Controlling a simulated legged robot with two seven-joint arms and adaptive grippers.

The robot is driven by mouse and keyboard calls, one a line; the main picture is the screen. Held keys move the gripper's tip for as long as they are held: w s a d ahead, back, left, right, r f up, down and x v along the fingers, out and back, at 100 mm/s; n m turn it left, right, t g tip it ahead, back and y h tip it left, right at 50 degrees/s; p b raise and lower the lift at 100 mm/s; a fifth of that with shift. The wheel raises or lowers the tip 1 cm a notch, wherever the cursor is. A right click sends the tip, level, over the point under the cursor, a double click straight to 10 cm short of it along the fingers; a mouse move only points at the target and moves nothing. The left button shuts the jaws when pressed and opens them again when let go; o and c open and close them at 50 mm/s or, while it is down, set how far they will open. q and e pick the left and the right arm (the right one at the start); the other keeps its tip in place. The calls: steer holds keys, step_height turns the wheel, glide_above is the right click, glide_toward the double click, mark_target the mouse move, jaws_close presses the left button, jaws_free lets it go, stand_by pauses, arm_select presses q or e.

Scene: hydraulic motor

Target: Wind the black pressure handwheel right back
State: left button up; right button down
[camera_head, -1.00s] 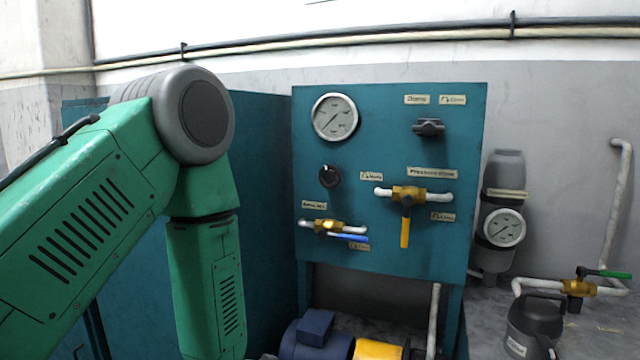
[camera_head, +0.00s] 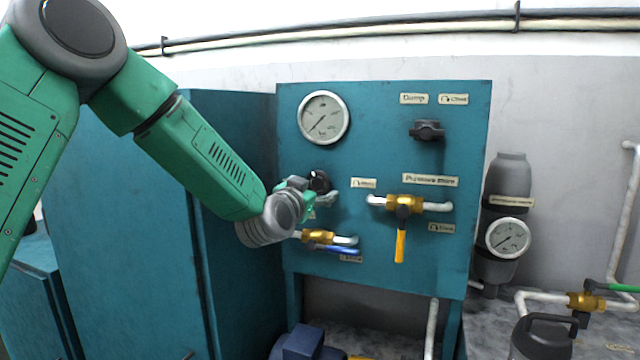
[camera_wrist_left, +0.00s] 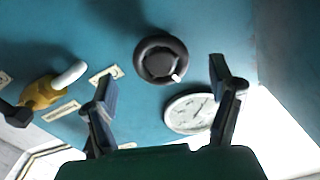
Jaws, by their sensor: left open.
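The black handwheel (camera_head: 319,181) is a round knob on the left of the teal panel, partly covered by my left gripper in the head view. In the left wrist view the wheel (camera_wrist_left: 161,58) is a dark ring with a white mark on its rim. My left gripper (camera_head: 312,197) is in front of the panel beside the wheel. In the wrist view its two fingers (camera_wrist_left: 161,75) are spread wide, with the wheel between and beyond their tips. No contact with the wheel shows. My right gripper is not in view.
A round gauge (camera_head: 324,117) is above the wheel. A brass valve with a blue lever (camera_head: 334,249) is close below my gripper. A brass valve with a yellow lever (camera_head: 400,246) and a black knob (camera_head: 427,130) are to the right. A teal cabinet (camera_head: 150,260) stands left.

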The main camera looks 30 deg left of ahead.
mark_target(318, 184)
arm_select(q)
steer(key=x, duration=0.4)
steer(key=shift+s+a, duration=0.1)
steer(key=shift+a, duration=0.25)
steer(key=shift+w+d, duration=0.25)
steer(key=shift+w, duration=0.15)
steer(key=shift+d+r, duration=0.1)
steer(key=shift+d, duration=0.2)
steer(key=shift+a, duration=0.15)
steer(key=c, duration=1.2)
steer(key=shift+a, duration=0.2)
